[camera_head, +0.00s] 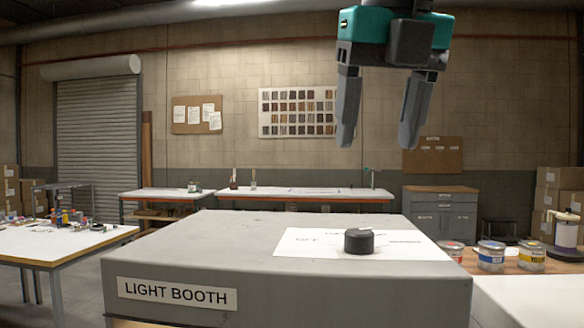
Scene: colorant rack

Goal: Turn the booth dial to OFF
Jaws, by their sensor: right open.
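The booth dial (359,241) is a short black round knob on a white label plate (300,244). The plate lies on top of the grey light booth (220,248), which has a "LIGHT BOOTH" sign (177,293) on its front. Print on the plate reads roughly "OFF" to the left of the dial; the other words are too small to read. I cannot tell which way the dial points. My right gripper (376,142) hangs above the dial, fingers down, open and empty, clear of it. My left gripper is not in view.
Paint cans (491,256) stand on a wooden surface right of the booth, with a white-and-purple container (565,236) beyond. A cluttered table (62,243) is at the left. Long benches (290,194) line the back. The booth top around the plate is clear.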

